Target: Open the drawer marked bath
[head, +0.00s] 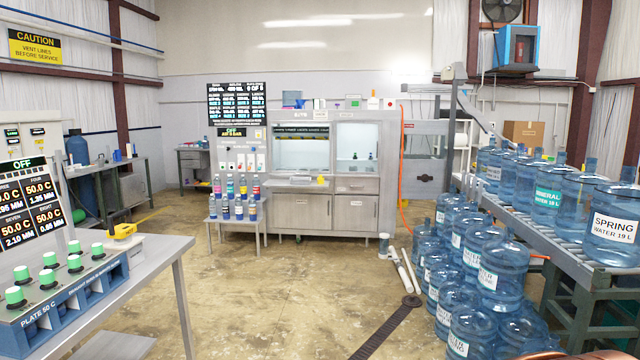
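A grey metal cabinet unit (388,150) with glass-fronted bays stands against the back wall, across the room. A closed drawer front (357,186) sits under its right bay, above two closed cupboard doors (355,213). Another drawer-like front (298,190) lies under the left bay. Any labels on these fronts are too small to read, so I cannot tell which is marked bath. My gripper is not identifiable in this view.
A small table (236,222) with several bottles stands before the cabinet. Water jugs (485,265) and a roller conveyor (545,217) fill the right. White pipes (404,270) and a dark strip (385,330) lie on the otherwise open floor.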

